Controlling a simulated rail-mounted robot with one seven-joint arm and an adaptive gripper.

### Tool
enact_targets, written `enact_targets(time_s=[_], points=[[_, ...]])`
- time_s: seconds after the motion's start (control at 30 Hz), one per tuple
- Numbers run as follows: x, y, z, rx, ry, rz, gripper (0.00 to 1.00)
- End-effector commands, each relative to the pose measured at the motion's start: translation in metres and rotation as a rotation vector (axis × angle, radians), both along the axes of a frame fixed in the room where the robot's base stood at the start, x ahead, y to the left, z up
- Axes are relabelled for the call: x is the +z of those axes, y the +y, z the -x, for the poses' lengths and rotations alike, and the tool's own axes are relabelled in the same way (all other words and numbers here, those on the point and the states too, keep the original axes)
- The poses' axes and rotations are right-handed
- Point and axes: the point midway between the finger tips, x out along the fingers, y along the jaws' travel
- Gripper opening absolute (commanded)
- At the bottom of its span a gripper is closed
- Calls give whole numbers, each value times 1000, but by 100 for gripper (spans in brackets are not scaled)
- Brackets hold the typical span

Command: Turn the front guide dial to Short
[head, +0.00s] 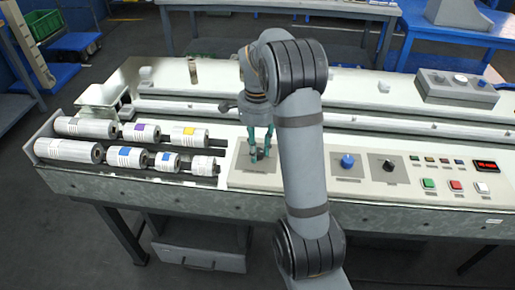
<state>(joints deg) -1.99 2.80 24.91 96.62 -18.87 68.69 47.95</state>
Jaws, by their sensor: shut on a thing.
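My gripper (261,150) points down at the grey square panel (242,169) left of centre on the machine's front deck. Its teal fingers are shut on a small dark dial (260,155) on that panel. The fingers cover much of the dial, so its pointer cannot be made out. The panel's markings, including any Short label, are too small to read. My forearm stands just to the right of the panel.
A blue knob (347,161) and a black knob (388,165) sit to the right of my arm. Coloured buttons (428,184) and a red display (486,166) lie farther right. Several labelled rolls (68,150) lie at the left. A long rail (190,107) runs behind the panel.

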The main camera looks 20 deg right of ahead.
Motion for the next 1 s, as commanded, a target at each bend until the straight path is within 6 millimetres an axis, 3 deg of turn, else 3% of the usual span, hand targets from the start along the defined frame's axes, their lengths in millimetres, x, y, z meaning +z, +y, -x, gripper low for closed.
enact_targets(time_s=[0.1, 0.13, 0.43, 0.77, 1.0], points=[[0, 0, 0, -1, 0, -1, 2], [0, 0, 0, -1, 0, -1, 30], [0, 0, 0, 0, -1, 0, 48], [4, 0, -1, 0, -2, 0, 48], [42, 0, -2, 0, -8, 0, 48]])
